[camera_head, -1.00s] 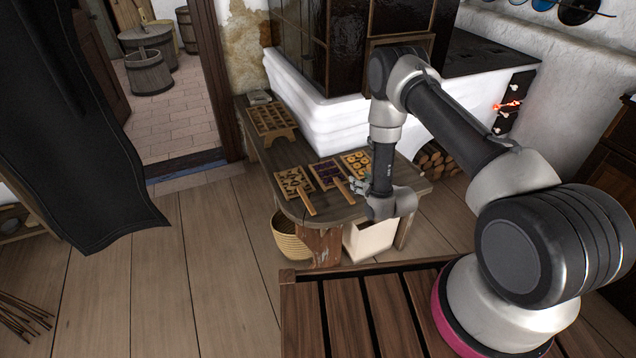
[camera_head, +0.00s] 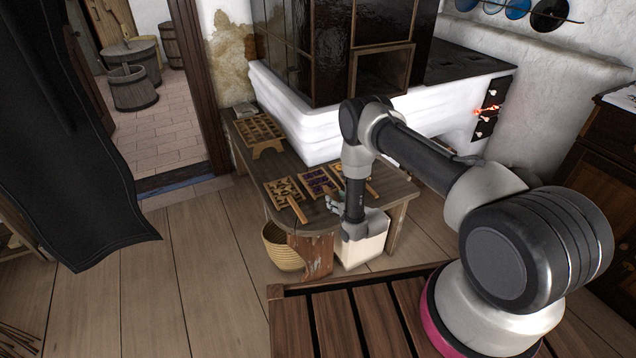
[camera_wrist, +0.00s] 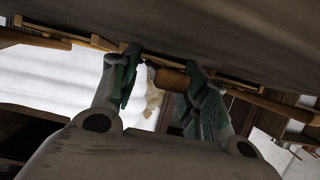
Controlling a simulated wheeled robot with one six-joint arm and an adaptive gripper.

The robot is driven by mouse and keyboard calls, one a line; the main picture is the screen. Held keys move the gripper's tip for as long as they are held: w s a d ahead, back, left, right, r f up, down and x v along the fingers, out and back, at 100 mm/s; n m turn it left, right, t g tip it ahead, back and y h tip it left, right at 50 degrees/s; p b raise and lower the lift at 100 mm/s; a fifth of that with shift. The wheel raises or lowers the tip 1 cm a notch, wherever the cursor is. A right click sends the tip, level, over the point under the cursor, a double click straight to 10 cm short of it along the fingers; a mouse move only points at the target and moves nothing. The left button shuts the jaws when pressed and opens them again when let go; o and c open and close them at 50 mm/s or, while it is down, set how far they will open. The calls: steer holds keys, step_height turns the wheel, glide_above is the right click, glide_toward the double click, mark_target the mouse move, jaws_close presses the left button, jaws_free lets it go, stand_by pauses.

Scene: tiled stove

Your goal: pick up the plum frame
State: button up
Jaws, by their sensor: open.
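The plum frame (camera_head: 318,183), a small wooden tray with dark purple pieces, lies on the bench in the head view, between two similar frames. My gripper (camera_head: 334,204) is at its near right side, low by the bench edge, and hides where its handle would be. In the wrist view my gripper (camera_wrist: 165,92) is open, its green-padded fingers spread. The rounded end of a brown wooden handle (camera_wrist: 172,79) shows between the fingers, nearer the right one. I cannot tell whether the fingers touch it, nor which frame it belongs to.
A frame with dark pieces (camera_head: 284,191) lies to the left, its handle (camera_head: 297,211) pointing outward. A frame to the right is mostly behind my arm. A wooden rack (camera_head: 258,131) stands farther back on the bench (camera_head: 250,165). A basket (camera_head: 281,247) is below.

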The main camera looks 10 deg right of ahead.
steer(key=shift+c, duration=0.2)
jaws_close()
steer(key=shift+r, duration=0.1)
